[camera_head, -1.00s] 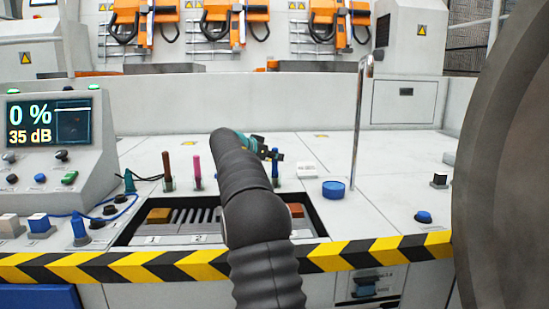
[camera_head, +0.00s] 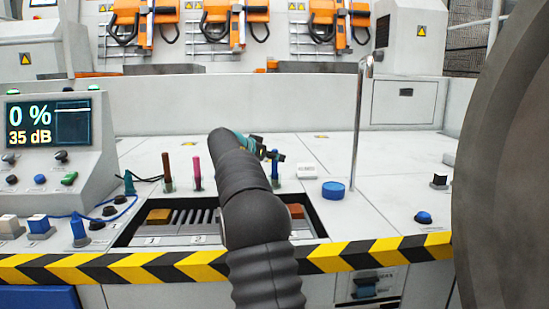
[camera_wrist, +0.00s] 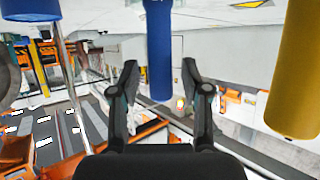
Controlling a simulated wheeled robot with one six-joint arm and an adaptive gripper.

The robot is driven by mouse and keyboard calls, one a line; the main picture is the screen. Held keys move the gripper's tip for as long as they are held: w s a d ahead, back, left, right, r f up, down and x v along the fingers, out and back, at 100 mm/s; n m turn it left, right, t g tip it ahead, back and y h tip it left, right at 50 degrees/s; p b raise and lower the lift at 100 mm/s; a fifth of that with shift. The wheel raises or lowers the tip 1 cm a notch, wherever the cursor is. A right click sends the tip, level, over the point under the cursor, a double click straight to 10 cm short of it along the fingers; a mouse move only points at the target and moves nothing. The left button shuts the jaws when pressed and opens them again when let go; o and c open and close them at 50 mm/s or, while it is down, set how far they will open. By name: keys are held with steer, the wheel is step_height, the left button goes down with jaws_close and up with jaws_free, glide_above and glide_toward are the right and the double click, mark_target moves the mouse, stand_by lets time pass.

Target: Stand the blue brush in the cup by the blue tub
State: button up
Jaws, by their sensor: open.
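The blue brush (camera_head: 275,172) stands upright just below and beside my gripper (camera_head: 270,154) in the head view. Its base is small and hard to make out. In the wrist view the blue brush (camera_wrist: 158,50) lies between the two spread fingers of my gripper (camera_wrist: 159,72), with gaps on both sides. My gripper is open and holds nothing. The blue tub (camera_head: 333,190) stands right of the brush on the white deck, and its edge also shows in the wrist view (camera_wrist: 28,8). I cannot make out an empty cup by the tub.
A brown brush (camera_head: 167,168) and a pink brush (camera_head: 197,172) stand to the left. A yellow cylinder (camera_wrist: 298,70) is close on the right in the wrist view. A metal post (camera_head: 358,125) rises behind the tub. A recessed slotted tray (camera_head: 125,238) lies in front.

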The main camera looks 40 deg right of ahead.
steer(key=b+v, duration=0.1)
steer(key=v, duration=1)
steer(key=shift+a, duration=0.15)
steer(key=shift+r, duration=0.1)
steer(key=p+x, duration=0.1)
steer(key=x, duration=1.1)
steer(key=shift+f, duration=0.35)
steer(key=shift+r, duration=0.35)
steer(key=shift+a, duration=0.1)
